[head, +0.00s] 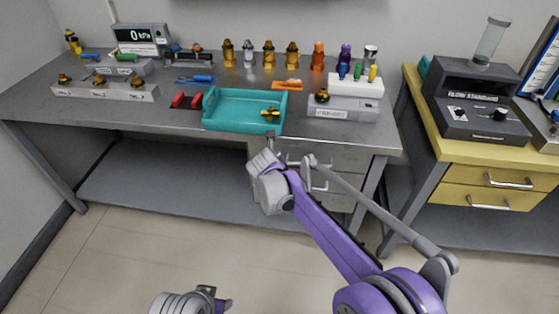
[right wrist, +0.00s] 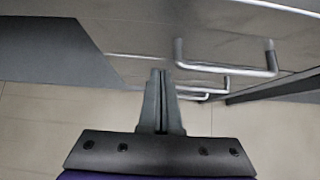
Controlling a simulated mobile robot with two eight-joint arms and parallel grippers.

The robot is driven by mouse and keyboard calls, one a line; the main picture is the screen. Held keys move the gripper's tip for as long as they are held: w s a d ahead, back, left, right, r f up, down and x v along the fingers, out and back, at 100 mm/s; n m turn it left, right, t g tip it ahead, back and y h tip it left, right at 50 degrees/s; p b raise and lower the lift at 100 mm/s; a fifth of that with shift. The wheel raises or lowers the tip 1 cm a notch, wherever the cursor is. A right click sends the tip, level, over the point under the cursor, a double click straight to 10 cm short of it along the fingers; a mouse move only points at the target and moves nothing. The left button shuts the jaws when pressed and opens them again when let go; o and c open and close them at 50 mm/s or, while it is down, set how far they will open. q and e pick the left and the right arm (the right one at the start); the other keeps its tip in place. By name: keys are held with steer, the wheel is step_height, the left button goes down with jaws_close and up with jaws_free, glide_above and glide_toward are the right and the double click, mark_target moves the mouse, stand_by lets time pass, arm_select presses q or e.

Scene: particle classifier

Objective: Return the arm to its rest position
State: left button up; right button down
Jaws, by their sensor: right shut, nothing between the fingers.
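My right arm (head: 335,235) comes in from the lower right of the head view, with its purple link reaching up towards the front of the grey workbench (head: 60,103). My right gripper shows in the right wrist view (right wrist: 158,73), its two dark fingers pressed together with nothing between them. It points towards the lower part of the bench, with drawer handles (right wrist: 225,70) ahead and to the right.
A teal tray (head: 225,124) with a brass-coloured piece lies at the bench's front edge. Bottles, blocks and a pressure display (head: 135,37) stand behind. A yellow cabinet (head: 480,151) stands at the right. The floor (head: 110,260) before the bench is clear.

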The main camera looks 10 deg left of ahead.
steer(key=p+v, duration=0.2)
steer(key=v, duration=0.7)
steer(key=s+d+m+g, duration=0.1)
steer(key=s+d+m, duration=0.5)
steer(key=d+m, duration=0.25)
steer(key=s+d+m+g, duration=0.1)
steer(key=s+d+m, duration=0.6)
steer(key=d, duration=0.3)
steer(key=s+d+f+m+g, duration=0.1)
steer(key=s+d+f+m, duration=0.15)
steer(key=s+m, duration=0.45)
steer(key=s+d+f+m+g, duration=0.1)
steer(key=s+d+f+m, duration=0.1)
steer(key=s+d+m, duration=0.35)
steer(key=s+d+f+m, duration=0.1)
steer(key=s+f+m, duration=0.2)
steer(key=s+m, duration=0.55)
arm_select(q)
step_height(320, 180, up, 24)
steer(key=w+t+p, duration=0.1)
steer(key=w+p, duration=0.1)
steer(key=p, duration=1.6)
arm_select(e)
step_height(320, 180, up, 22)
steer(key=shift+w+f+n, duration=0.2)
steer(key=shift+w+n, duration=0.15)
arm_select(q)
steer(key=shift+s+a+f, duration=0.1)
arm_select(e)
steer(key=shift+s, duration=0.1)
